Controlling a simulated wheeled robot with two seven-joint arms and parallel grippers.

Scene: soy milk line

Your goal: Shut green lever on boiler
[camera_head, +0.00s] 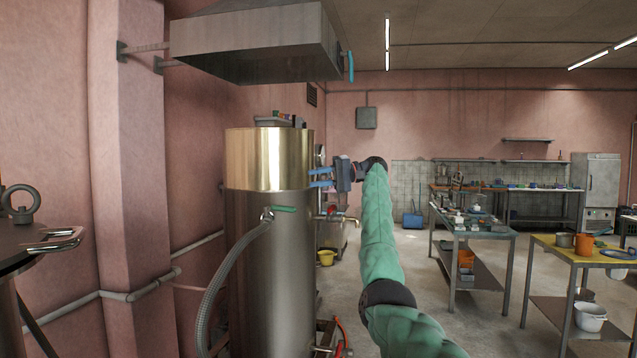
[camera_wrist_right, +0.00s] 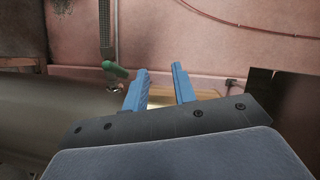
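The boiler (camera_head: 268,270) is a tall steel cylinder with a brass-coloured upper band, left of centre in the head view. Its green lever (camera_head: 284,209) sits on a valve at the front, where a grey hose joins; it points right, roughly level. My right gripper (camera_head: 312,178) is beside the boiler's right side, above and right of the lever, with blue fingers apart and nothing between them. In the right wrist view, the green lever (camera_wrist_right: 115,70) is just left of the open fingers (camera_wrist_right: 161,80), apart from them in the picture. My left gripper is not in view.
The grey hose (camera_head: 216,275) hangs from the valve down the boiler's left front. A steel hood (camera_head: 255,40) hangs above.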

